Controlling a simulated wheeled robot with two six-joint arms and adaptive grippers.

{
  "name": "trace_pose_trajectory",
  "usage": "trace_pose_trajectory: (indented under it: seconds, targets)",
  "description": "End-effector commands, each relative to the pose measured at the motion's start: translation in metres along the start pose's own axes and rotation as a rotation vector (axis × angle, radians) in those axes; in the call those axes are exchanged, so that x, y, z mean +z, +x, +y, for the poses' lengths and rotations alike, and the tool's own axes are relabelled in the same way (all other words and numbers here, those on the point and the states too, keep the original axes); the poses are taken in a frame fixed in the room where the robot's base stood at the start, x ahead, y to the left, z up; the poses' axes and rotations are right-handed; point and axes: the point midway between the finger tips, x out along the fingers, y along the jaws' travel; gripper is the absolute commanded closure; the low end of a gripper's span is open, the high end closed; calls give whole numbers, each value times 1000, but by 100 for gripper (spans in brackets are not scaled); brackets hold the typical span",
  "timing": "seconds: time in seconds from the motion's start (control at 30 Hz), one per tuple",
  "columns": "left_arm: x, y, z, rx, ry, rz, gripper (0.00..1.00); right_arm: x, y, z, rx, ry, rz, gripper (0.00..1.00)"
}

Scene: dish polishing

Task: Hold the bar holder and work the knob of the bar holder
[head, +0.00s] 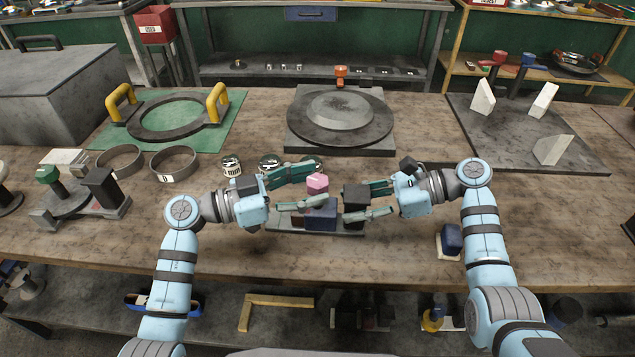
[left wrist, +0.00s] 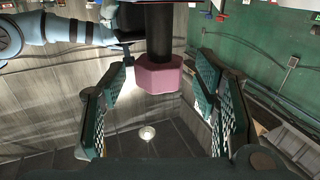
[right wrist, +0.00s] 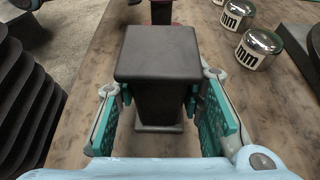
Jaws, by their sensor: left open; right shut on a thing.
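The bar holder has a grey base plate (head: 285,226), a blue block (head: 321,216), a black block (head: 356,197) and a pink knob (head: 317,183). My right gripper (head: 362,201) is shut on the black block, which fills the space between its fingers in the right wrist view (right wrist: 155,95). My left gripper (head: 310,187) is open at the knob, with a finger on either side. In the left wrist view the pink knob (left wrist: 158,76) sits between the spread fingers, with gaps on both sides. The fingers partly hide the holder in the head view.
Shiny metal tins (head: 231,165) and dark rings (head: 174,163) lie behind and left of my left gripper. A round plate (head: 340,119) stands behind the holder. A fixture with a green knob (head: 47,175) is at the left. A small blue block (head: 450,238) lies near the front edge.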

Motion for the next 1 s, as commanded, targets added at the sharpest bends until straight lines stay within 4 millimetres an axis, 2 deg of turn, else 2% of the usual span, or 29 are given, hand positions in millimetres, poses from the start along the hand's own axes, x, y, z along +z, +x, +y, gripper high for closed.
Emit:
trace_pose_trajectory:
  seconds: [0.13, 0.37, 0.7, 1.0]
  targets:
    - [0, 17, 0, 1, 0, 0, 45, 0, 0, 0, 1, 0, 0, 90]
    - [0, 19, 0, 1, 1, -1, 45, 0, 0, 0, 1, 0, 0, 90]
    - [0, 18, 0, 2, 1, -1, 94, 0, 0, 0, 1, 1, 0, 90]
    - [1, 19, 0, 45, -1, -5, 94, 0, 0, 1, 2, 1, 0, 90]
